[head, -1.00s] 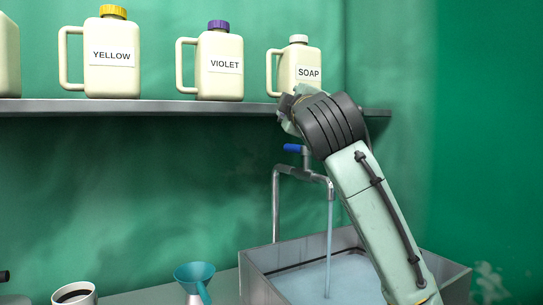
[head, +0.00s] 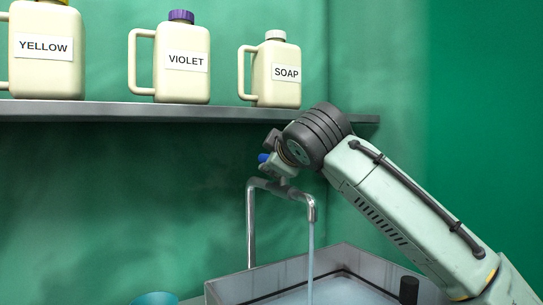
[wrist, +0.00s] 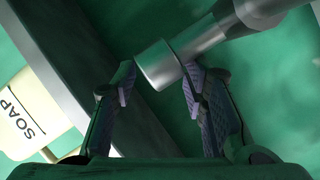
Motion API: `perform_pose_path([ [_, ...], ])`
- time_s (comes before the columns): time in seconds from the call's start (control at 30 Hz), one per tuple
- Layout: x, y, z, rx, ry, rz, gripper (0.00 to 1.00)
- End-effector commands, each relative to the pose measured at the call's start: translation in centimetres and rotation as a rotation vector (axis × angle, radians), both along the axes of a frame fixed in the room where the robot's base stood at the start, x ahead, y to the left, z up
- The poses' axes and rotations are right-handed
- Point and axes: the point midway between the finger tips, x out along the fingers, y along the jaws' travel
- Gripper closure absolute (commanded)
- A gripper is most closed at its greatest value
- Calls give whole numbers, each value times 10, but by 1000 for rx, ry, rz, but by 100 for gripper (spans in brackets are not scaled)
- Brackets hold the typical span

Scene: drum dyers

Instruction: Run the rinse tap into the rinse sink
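The rinse tap (head: 281,187) is a chrome pipe with a bent spout, and its blue handle (head: 263,157) shows partly behind my gripper. A thin stream of water (head: 311,255) runs from the spout into the grey rinse sink (head: 245,287). Water stands in the sink. My gripper (head: 272,155) is at the top of the tap, beside the handle. In the wrist view my gripper's fingers (wrist: 158,92) are apart, with a metal cylinder of the tap (wrist: 157,66) at the gap, close to the right finger. Contact cannot be told.
A shelf (head: 100,110) runs above the tap. On it stand the yellow jug (head: 48,70), violet jug (head: 183,85) and soap jug (head: 279,90); the soap jug is nearest my wrist. A teal funnel (head: 154,299) shows at the bottom edge. The wall lies close behind.

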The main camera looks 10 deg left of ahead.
Motion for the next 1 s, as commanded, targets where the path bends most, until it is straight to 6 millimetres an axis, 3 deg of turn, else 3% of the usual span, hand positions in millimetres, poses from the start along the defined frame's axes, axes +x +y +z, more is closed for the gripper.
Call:
perform_pose_path([
  [0.1, 18, 9, -2, 0, 0, -1, 60],
  [0.3, 35, 18, -7, 0, -1, -1, 60],
  [0.63, 39, 19, -9, 0, -2, 0, 60],
  [1.0, 39, 19, -9, 0, -2, 0, 84],
])
